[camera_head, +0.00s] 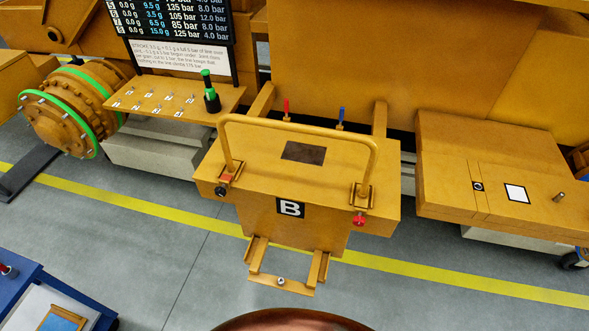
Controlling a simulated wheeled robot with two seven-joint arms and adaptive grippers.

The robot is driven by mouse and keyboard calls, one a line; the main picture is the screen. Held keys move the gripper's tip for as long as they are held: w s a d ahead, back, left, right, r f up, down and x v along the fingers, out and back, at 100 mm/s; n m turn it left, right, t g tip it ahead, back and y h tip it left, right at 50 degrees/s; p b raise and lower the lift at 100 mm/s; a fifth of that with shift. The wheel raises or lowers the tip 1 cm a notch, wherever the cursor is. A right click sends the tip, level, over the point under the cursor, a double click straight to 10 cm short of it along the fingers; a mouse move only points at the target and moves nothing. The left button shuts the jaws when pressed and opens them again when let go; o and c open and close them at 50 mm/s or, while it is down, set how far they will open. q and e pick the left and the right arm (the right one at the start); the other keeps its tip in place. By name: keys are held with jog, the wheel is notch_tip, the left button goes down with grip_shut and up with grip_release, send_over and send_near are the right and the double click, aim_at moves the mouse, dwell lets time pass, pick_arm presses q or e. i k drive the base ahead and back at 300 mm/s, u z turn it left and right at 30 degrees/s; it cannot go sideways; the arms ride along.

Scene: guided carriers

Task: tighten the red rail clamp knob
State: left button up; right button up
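A red knob (358,220) sits on the right side of the front edge of the yellow carrier (385,205) marked B. It is just below the right foot of the carrier's curved rail (300,129), beside a small clamp bracket (362,195). A black knob (221,191) sits at the left foot of the rail, with a small red patch (226,178) just above it. How tight either knob is cannot be seen. Neither of my grippers shows in the head view.
A yellow shelf (150,95) with small hooks and a green-and-black tool (210,92) stands back left under a dark number board (175,20). A yellow bench (445,180) is at right. A blue cart (30,280) is at lower left. Grey floor (420,300) is clear in front.

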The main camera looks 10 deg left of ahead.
aim_at(359, 221)
jog(key=z, duration=1.25)
jog(key=k, duration=1)
jog(key=u, duration=0.95)
jog(key=i, duration=0.5)
jog(key=u, duration=0.1)
